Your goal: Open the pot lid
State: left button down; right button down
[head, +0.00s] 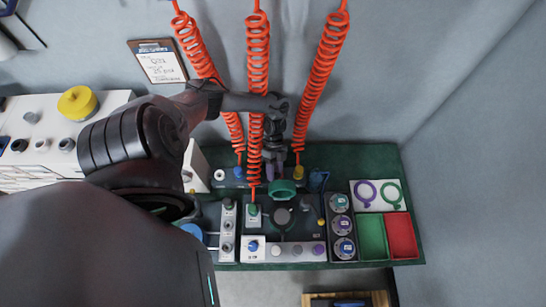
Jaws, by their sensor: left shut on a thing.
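My left gripper (273,168) reaches down over the back middle of the green bench. It is shut, with its fingertips at the back edge of a round green lid-like piece (284,188). The fingers partly hide the contact, so I cannot tell how far the piece is raised or tilted. A dark round pot-like part (283,216) sits just in front of it on a dark panel. My right gripper is not in view.
Red coiled hoses (258,60) hang around my left gripper. To the right are several round labelled canisters (340,202), a green bin (372,236), a red bin (402,236) and a white plate (379,195) with rings. A white block with knobs (282,250) stands in front.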

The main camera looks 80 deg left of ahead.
pick_arm(q)
jog(key=shift+w+d+r, duration=0.1)
jog(key=shift+w, duration=0.25)
jog(key=c, duration=1.1)
grip_release()
jog(key=o, duration=0.3)
jog(key=shift+w+d, duration=0.15)
jog(key=shift+o, duration=0.2)
